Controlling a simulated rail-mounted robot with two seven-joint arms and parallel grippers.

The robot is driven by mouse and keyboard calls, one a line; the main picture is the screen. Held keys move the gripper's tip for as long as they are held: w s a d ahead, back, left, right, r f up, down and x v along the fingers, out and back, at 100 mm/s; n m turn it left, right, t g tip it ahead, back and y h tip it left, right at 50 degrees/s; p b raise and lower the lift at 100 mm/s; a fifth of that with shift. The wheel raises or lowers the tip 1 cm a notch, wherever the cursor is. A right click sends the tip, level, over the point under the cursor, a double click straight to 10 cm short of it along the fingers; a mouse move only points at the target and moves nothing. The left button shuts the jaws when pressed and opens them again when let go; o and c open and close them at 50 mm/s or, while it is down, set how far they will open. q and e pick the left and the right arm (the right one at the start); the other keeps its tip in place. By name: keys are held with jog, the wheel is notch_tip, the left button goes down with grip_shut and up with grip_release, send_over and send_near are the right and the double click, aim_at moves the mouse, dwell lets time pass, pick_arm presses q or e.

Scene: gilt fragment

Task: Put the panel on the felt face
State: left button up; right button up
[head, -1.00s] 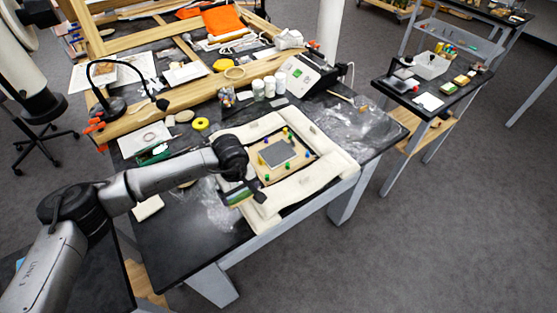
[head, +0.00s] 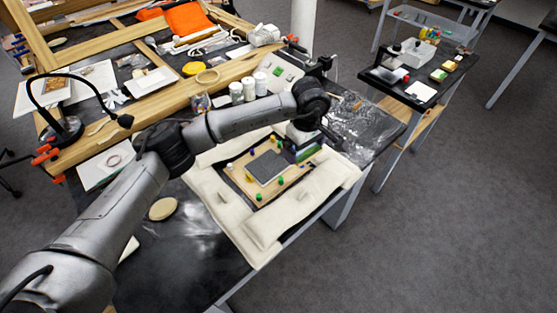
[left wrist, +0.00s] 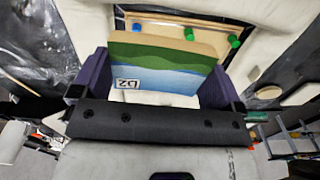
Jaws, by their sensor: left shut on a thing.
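The panel is a small painted board with green and blue bands; it shows in the head view (head: 308,153) and large in the left wrist view (left wrist: 165,62), with a "D2" label. My left gripper (head: 303,146) is shut on it, with dark purple fingers at its two sides in the left wrist view (left wrist: 155,85). The felt face is a dark grey square (head: 267,168) on a wooden board with coloured pegs (head: 250,182). The gripper and panel are at the board's right end, beside the felt face. The panel's height above the board is unclear. My right gripper is not in view.
Cream padded cushions (head: 290,207) surround the board. Crumpled clear film (head: 362,128) lies to the right. A lamp (head: 68,130) stands at the left.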

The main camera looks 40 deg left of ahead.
pick_arm(q)
jog(key=shift+s+a+f, duration=0.1)
jog(key=shift+s+f, duration=0.1)
jog(key=b, duration=0.1)
send_over(267, 165)
jog(key=shift+n, duration=0.3)
notch_tip(267, 165, down, 7)
jog(key=shift+s+r, duration=0.1)
jog(key=shift+r, duration=0.05)
jog(key=shift+f+b, duration=0.4)
jog(key=shift+f, duration=1.65)
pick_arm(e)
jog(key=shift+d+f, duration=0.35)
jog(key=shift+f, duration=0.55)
pick_arm(q)
jog(key=shift+f, duration=0.2)
jog(key=o, duration=0.6)
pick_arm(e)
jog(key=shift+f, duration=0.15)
pick_arm(q)
jog(key=shift+r, duration=0.15)
